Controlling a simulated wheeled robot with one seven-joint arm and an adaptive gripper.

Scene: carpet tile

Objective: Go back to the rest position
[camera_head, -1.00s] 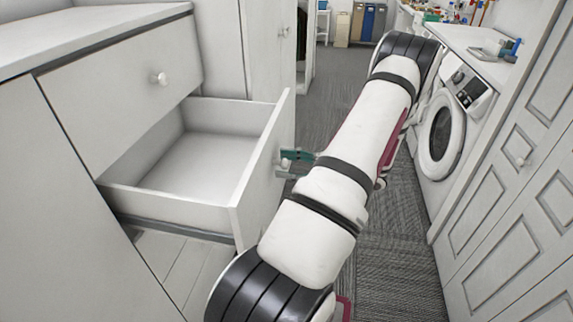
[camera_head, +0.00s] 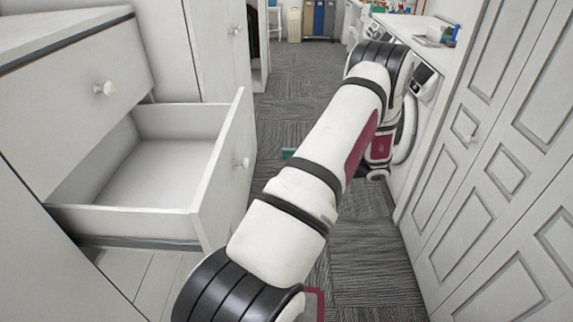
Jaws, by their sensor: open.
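My gripper (camera_head: 288,154) shows only as a small teal fingertip piece at the left side of my arm; the rest is hidden behind the arm. It is open and stands apart from the drawer knob (camera_head: 241,163), to the right of it in the picture. The white drawer (camera_head: 195,222) is pulled out of the cabinet on the left and looks empty inside. My arm stretches forward from the bottom middle to the upper right.
A closed drawer with a knob (camera_head: 104,88) is above the open one. White panelled doors (camera_head: 480,170) line the right side. A washing machine (camera_head: 405,130) stands partly hidden behind my arm. Grey carpet (camera_head: 295,85) is clear down the aisle ahead.

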